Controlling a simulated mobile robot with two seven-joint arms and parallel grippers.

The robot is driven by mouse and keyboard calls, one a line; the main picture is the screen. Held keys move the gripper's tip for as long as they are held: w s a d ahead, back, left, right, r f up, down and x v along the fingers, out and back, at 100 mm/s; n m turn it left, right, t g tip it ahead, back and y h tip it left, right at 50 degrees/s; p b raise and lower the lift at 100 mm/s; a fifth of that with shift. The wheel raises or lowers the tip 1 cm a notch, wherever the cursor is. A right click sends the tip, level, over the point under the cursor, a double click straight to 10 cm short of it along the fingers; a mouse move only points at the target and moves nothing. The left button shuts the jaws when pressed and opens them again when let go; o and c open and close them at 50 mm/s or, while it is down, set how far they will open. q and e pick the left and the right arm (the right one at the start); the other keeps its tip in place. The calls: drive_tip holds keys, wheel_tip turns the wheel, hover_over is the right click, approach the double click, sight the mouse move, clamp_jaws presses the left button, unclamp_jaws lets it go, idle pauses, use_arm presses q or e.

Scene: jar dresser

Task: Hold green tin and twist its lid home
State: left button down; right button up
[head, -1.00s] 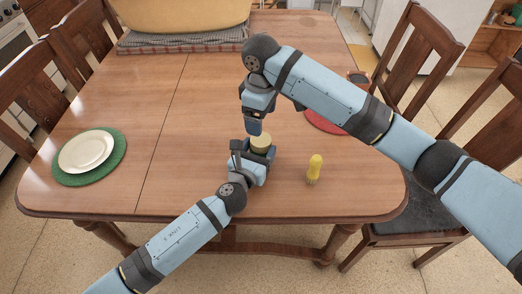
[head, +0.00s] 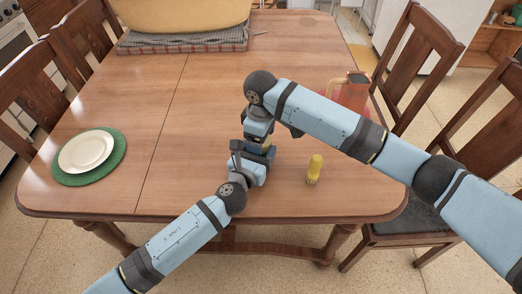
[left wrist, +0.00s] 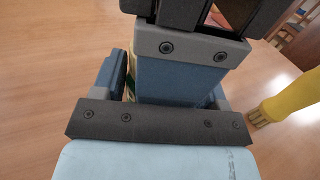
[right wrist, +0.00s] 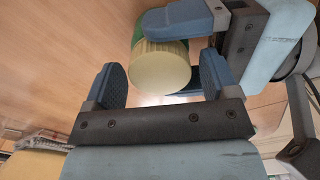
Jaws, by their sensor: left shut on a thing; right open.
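The green tin (right wrist: 147,27) is gripped between the fingers of my left gripper (head: 262,152), over the front middle of the table. Its pale cream lid (right wrist: 161,68) with a ribbed rim sits on its end; I cannot tell how tightly. In the left wrist view only a sliver of the tin (left wrist: 127,88) shows, as my right gripper hides the rest. My right gripper (right wrist: 165,82) is open, its fingers either side of the lid in its own view. In the head view my right arm covers most of the tin and lid.
A yellow object (head: 314,168) stands on the table just right of the grippers. A pitcher (head: 352,92) stands behind my right arm. A white plate (head: 87,152) on a green mat (head: 119,155) lies left. A big yellow container (head: 185,14) is at the back. The table's left middle is clear.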

drive_tip(key=c, duration=0.9)
drive_tip(key=m, duration=0.3)
drive_tip(key=shift+m, duration=0.3)
drive_tip(key=o, duration=1)
drive_tip(key=shift+r, duration=2.25)
